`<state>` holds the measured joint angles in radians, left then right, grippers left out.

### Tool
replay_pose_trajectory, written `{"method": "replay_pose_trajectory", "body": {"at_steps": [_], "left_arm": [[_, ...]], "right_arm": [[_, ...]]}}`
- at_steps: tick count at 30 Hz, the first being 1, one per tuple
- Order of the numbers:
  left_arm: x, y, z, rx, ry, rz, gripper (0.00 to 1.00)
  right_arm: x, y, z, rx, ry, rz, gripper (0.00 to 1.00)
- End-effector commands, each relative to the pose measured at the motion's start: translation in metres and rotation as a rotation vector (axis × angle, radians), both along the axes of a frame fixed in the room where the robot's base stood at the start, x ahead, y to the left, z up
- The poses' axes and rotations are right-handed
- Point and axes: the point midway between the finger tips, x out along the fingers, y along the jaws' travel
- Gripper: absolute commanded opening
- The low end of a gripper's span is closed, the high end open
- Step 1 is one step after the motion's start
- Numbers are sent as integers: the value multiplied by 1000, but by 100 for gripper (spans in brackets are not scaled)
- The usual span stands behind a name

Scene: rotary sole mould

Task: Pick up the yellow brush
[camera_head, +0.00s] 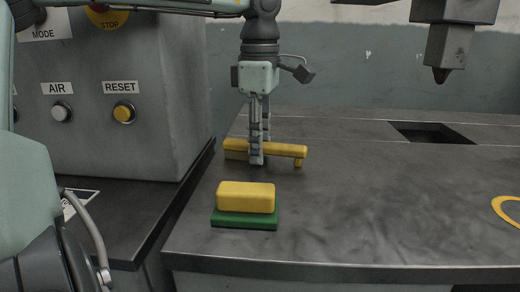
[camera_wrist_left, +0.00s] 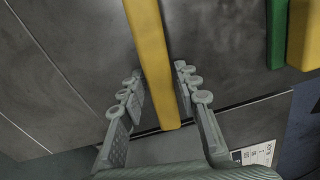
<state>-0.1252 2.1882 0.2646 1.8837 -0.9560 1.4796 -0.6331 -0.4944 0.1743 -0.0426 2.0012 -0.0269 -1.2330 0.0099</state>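The yellow brush (camera_head: 285,150) is a long yellow bar with a short piece pointing down at its right end. It lies crosswise on the dark metal table, behind the yellow and green block. My left gripper (camera_head: 260,158) points straight down over it, with its fingers hiding part of the bar. In the left wrist view the brush (camera_wrist_left: 152,60) runs between the two fingers of my left gripper (camera_wrist_left: 160,78). Narrow gaps show on both sides, so the gripper looks open around it. My right gripper is not in view.
A yellow block on a green base (camera_head: 245,217) stands near the table's front edge. A grey control box (camera_head: 110,90) with buttons rises at the left. A dark rectangular opening (camera_head: 432,133) and a yellow ring (camera_head: 508,210) are at the right. The table's middle is clear.

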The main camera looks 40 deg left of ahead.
Motion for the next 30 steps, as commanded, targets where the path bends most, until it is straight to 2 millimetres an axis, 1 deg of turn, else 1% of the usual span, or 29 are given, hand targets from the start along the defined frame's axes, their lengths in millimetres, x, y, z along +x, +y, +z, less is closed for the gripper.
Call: {"method": "replay_pose_trajectory", "body": {"at_steps": [1,6,14,17,20,27,30], "left_arm": [[0,0,0,0,0,0,22],[0,0,0,0,0,0,1],[0,0,1,1,-1,0,0],[0,0,7,2,-2,0,0],[1,0,23,3,-5,1,0],[1,0,71,2,-3,2,0],[1,0,87,2,-3,0,0]], "right_arm": [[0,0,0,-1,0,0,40],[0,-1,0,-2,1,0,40],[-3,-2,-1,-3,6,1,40],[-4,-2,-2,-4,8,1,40],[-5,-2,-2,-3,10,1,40],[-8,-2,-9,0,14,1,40],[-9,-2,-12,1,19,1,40]]}}
